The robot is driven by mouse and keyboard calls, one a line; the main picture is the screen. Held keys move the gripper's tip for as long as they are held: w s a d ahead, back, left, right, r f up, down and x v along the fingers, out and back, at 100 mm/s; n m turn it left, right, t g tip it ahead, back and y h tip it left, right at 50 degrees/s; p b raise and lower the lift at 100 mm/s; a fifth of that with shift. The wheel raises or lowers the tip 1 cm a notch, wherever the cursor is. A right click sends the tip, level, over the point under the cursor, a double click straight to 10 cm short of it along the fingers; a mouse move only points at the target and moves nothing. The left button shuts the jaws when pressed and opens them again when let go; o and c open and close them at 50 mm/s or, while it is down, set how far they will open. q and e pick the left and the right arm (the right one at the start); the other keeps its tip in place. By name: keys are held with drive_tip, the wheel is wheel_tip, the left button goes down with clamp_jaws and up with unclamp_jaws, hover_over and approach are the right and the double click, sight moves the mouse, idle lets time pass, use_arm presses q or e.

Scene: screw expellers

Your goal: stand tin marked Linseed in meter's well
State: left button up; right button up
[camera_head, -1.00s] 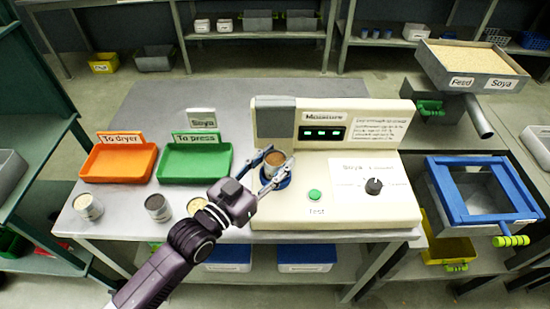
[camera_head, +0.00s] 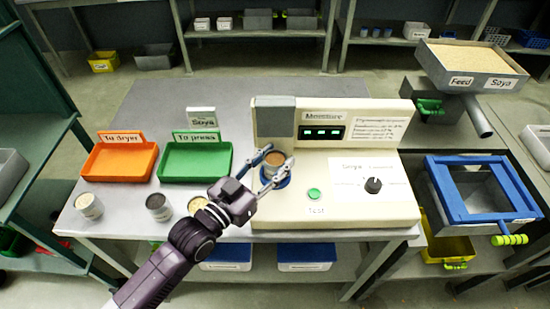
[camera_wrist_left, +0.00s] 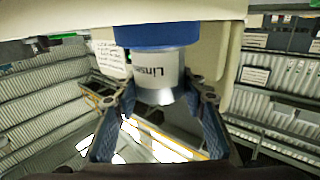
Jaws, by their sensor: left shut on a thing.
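My left gripper (camera_head: 273,168) is shut on a tin (camera_head: 274,158) with brown contents. In the left wrist view the tin (camera_wrist_left: 158,75) is white and its label begins "Lins". The tin is upright at the blue ring of the well (camera_head: 276,182) on the left front of the cream moisture meter (camera_head: 335,215). In the left wrist view the blue ring (camera_wrist_left: 157,36) meets the end of the tin. I cannot tell whether the tin rests on the well's floor. My right gripper is not in view.
Several other tins, among them one (camera_head: 89,206) and another (camera_head: 158,207), stand along the front table edge. An orange tray (camera_head: 118,178) and a green tray (camera_head: 195,178) are behind them. The meter has a green button (camera_head: 314,194) and a black dial (camera_head: 373,185).

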use_arm(q)
drive_tip(key=shift+f+b, duration=0.4)
drive_tip(key=shift+f, duration=0.1)
drive_tip(key=o, duration=0.9)
drive_tip(key=p+v, duration=0.3)
drive_tip(key=v, duration=0.8)
drive_tip(key=shift+a+f, duration=0.1)
idle(0.6)
